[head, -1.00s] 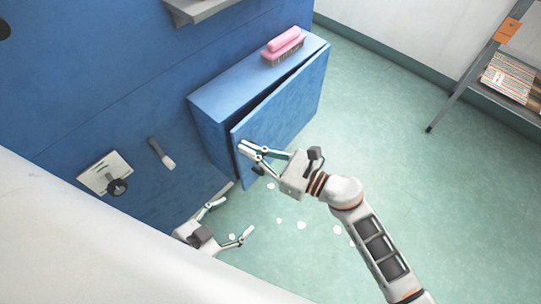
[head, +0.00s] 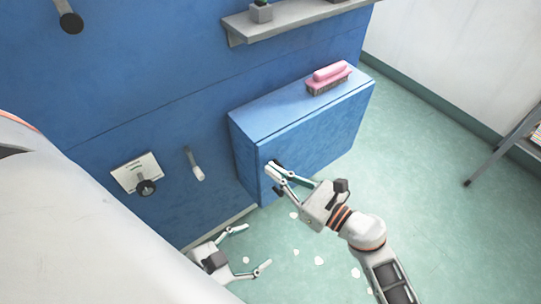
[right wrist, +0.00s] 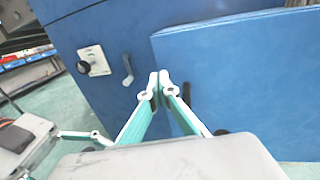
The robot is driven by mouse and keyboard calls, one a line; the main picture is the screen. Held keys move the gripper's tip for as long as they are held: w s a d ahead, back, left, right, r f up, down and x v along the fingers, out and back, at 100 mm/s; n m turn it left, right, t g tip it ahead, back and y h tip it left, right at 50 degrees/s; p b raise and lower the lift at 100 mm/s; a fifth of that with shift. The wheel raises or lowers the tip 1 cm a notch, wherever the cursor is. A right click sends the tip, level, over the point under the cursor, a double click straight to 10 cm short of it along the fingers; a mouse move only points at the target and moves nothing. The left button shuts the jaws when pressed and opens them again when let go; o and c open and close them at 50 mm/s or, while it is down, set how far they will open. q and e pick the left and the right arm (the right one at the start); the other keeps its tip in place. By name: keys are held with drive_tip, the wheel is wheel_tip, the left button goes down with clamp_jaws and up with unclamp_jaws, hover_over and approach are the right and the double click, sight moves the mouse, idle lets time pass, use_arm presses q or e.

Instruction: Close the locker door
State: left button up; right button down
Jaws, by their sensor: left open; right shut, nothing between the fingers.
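The blue locker (head: 255,107) is a box on the blue wall. Its door (head: 325,135) looks flush or nearly flush with the body, with only a thin seam along the top edge. In the right wrist view the door (right wrist: 250,65) fills the right side, with a dark handle (right wrist: 187,94) near its left edge. My right gripper (head: 270,170) is shut and empty, its fingertips at the door's handle-side edge; contact is unclear. In the right wrist view its tips (right wrist: 159,82) overlap the door's left edge. My left gripper (head: 257,246) is open and empty, low by the wall.
A pink brush (head: 329,77) lies on top of the locker. A wall plate with a dark knob (head: 137,173) and a grey lever (head: 194,164) are left of the locker. A grey shelf (head: 285,21) is above. Pale scraps dot the open green floor (head: 420,150).

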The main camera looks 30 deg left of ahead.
use_arm(q)
drive_tip(key=shift+s+d+r+p, duration=0.2)
drive_tip(key=shift+s+d+p, duration=0.05)
drive_tip(key=shift+d+p, duration=0.1)
use_arm(e)
drive_tip(key=s+d, duration=0.3)
drive_tip(key=d, duration=0.8)
drive_tip(key=shift+s, duration=0.4)
drive_tip(key=shift+f, duration=0.15)
